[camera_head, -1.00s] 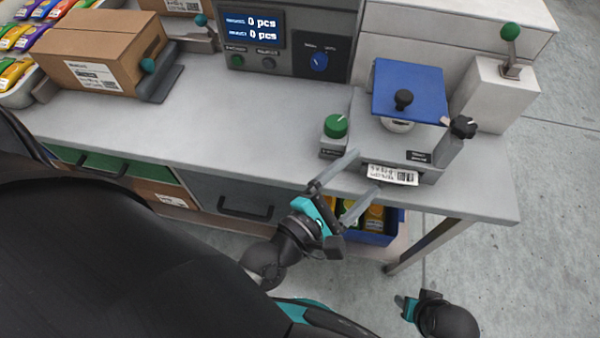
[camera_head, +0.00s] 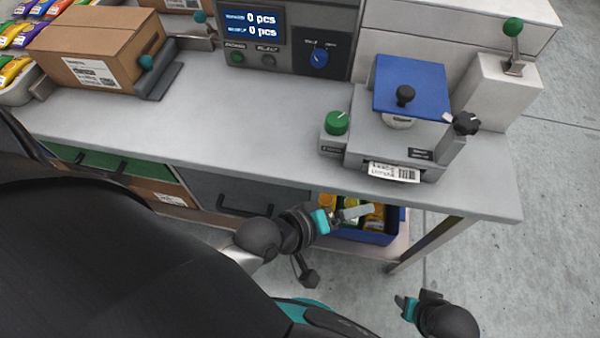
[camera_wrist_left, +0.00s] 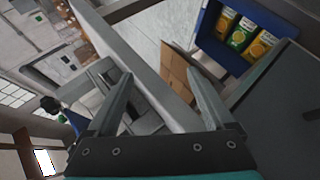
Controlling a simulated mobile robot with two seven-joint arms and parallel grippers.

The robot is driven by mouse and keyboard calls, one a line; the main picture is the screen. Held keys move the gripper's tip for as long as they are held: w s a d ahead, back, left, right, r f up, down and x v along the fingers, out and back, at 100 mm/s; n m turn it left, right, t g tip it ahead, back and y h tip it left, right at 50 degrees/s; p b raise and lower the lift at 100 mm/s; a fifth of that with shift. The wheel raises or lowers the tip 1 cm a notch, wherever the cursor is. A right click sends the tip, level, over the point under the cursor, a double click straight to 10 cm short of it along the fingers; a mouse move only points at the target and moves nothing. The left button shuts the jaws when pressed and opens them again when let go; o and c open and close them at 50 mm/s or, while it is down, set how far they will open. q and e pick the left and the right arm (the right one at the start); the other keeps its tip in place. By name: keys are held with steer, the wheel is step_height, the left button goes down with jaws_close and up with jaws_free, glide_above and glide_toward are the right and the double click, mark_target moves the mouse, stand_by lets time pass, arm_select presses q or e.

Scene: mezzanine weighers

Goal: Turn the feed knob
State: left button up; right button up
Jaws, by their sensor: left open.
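A green knob (camera_head: 336,122) with a pale pointer line sits on a small grey box at the left of the label printer (camera_head: 392,135). A black lobed knob (camera_head: 466,123) is on the printer's right side. I cannot read which one is marked feed. A printed label (camera_head: 393,172) sticks out of the printer's front. My left gripper (camera_head: 362,212) is below the table's front edge, in front of the blue bin and apart from both knobs. In the left wrist view its two fingers (camera_wrist_left: 163,82) are spread with nothing between them. My right gripper's fingers do not show.
A blue bin (camera_head: 372,238) of packets sits on a shelf under the table (camera_head: 240,130). A weigher display (camera_head: 252,27) with a blue knob (camera_head: 319,58) stands at the back. A carton (camera_head: 95,50) is at the left. The middle of the tabletop is clear.

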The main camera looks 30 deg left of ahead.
arm_select(q)
steer(key=s+a+f+m+g+y+b, duration=0.1)
steer(key=s+a+f, duration=0.1)
steer(key=f, duration=0.5)
steer(key=s+a+f+m+g+y+b, duration=0.1)
steer(key=a+f+m, duration=0.1)
steer(key=f, duration=0.5)
steer(key=s+a+f+m+g+y+b, duration=0.1)
steer(key=s+a+f, duration=0.1)
steer(key=f, duration=0.5)
steer(key=shift+s+a+f+y, duration=0.3)
steer(key=shift+a+f, duration=0.05)
steer(key=shift+a, duration=0.4)
